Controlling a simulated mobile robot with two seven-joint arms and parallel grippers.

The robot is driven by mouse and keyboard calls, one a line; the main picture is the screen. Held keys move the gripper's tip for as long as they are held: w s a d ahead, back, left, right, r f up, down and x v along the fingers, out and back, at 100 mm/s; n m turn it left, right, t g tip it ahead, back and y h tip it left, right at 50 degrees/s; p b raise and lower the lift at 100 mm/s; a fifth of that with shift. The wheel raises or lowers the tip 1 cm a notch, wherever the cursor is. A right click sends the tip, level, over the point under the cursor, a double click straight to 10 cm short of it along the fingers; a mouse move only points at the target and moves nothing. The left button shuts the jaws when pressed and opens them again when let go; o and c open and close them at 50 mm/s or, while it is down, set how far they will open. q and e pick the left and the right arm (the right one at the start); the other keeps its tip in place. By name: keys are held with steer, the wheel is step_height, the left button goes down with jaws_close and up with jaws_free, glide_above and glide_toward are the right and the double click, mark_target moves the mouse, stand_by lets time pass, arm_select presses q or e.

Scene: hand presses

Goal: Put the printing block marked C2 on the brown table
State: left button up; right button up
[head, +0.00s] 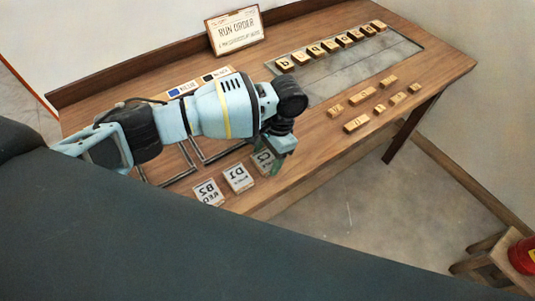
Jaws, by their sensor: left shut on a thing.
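The brown table (440,62) fills the upper part of the head view. My left gripper (277,158) points down near the table's front edge, shut on a pale block (263,158). The block's top shows a C; the rest of its mark is partly hidden by the gripper. I cannot tell whether it touches the table or is just above it. To its left are a white-topped block marked D1 (238,178) and a block marked B2 (207,192). My right gripper is out of view.
A sign reading RUN ORDER (235,30) stands at the back. A grey tray (330,90) holds a row of wooden letter blocks (332,46). Several loose wooden blocks (361,96) lie to the right. Dark frames (205,152) lie under my arm. A stool (490,258) bears a red object (523,254).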

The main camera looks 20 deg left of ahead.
arm_select(q)
steer(key=shift+f, duration=0.1)
steer(key=o, duration=1)
steer(key=v, duration=1.2)
steer(key=shift+s+p, duration=0.1)
steer(key=shift+p, duration=0.2)
